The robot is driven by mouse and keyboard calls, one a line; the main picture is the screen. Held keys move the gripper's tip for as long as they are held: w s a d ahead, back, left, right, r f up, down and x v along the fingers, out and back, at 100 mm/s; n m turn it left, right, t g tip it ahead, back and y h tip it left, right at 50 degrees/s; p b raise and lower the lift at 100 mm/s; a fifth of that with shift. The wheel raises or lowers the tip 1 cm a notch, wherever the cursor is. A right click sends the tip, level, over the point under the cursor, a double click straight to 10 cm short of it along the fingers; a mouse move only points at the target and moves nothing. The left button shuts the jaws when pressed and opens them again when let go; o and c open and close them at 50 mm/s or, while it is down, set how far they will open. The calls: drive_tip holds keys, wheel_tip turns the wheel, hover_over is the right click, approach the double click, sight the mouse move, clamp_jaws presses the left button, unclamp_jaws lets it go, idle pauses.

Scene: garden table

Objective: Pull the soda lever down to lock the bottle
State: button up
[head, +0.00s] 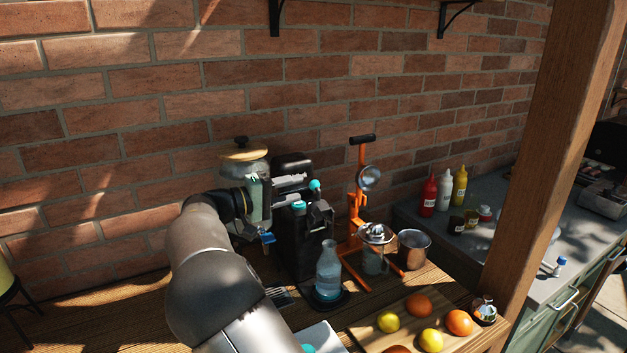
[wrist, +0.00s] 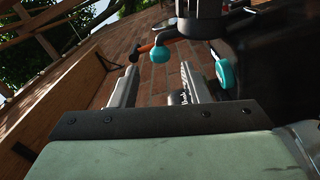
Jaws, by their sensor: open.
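The black soda maker (head: 305,245) stands on the wooden table against the brick wall. A teal ball (head: 315,184), apparently the lever's end, shows at its upper part; the ball also shows in the wrist view (wrist: 160,54). A second teal knob (head: 299,207) sits lower on the front. A clear bottle (head: 328,268) with bluish liquid stands upright at the machine's front. My gripper (head: 305,187) is open at the machine's top, pointing right. In the wrist view its fingertips (wrist: 159,68) frame the ball from just short of it; contact cannot be told.
An orange hand press (head: 357,200) stands right of the machine, with a metal pot (head: 412,248) beside it. A wooden board (head: 405,318) with fruit lies in front. A lidded glass jar (head: 243,160) stands behind my gripper.

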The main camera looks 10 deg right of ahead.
sight(314, 185)
drive_tip(key=p+x, duration=0.1)
drive_tip(key=x, duration=0.5)
drive_tip(key=shift+w+d, duration=0.1)
drive_tip(key=shift+d, duration=0.15)
drive_tip(key=shift+c, duration=0.3)
clamp_jaws()
